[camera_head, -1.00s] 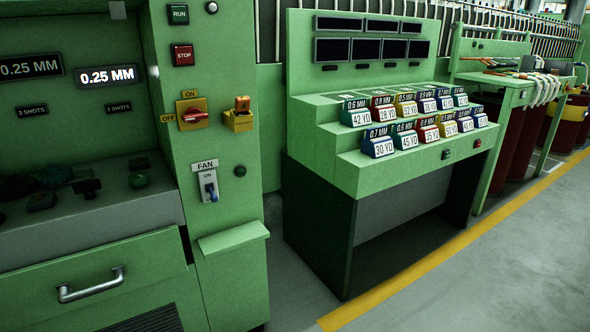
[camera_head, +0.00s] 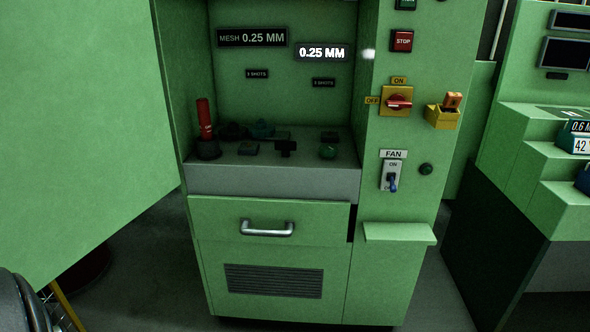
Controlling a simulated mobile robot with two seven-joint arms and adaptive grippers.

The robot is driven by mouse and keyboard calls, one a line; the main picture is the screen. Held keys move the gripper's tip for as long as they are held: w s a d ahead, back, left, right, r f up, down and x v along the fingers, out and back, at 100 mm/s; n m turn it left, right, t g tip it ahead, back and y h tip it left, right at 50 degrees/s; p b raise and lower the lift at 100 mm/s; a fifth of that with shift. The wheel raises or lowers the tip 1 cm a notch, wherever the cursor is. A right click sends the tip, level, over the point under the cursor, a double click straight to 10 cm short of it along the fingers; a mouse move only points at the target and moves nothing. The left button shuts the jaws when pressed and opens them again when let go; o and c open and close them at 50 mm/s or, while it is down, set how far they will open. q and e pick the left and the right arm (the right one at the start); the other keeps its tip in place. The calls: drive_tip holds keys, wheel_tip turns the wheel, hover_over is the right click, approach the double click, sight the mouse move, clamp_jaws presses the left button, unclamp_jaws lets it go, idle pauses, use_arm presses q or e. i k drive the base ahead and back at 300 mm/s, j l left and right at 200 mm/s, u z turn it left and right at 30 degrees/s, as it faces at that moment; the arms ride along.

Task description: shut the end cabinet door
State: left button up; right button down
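A large plain green panel (camera_head: 75,130) fills the left of the view. It looks like the end cabinet door, swung open toward me from the left side of the green cabinet (camera_head: 272,215). Its outer edge and any handle are out of the picture. The cabinet's upper bay is open and shows a shelf (camera_head: 270,178) with a red-topped upright item (camera_head: 205,130) and several small dark pieces. Neither of my grippers is in view.
A control column with a red switch (camera_head: 397,102) and a small ledge (camera_head: 399,233) stands to the right. A stepped green stand (camera_head: 530,195) is farther right. A dark rounded part shows at bottom left.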

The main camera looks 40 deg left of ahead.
sight(87, 148)
drive_tip(key=j+u, duration=0.15)
drive_tip(key=u, duration=1.45)
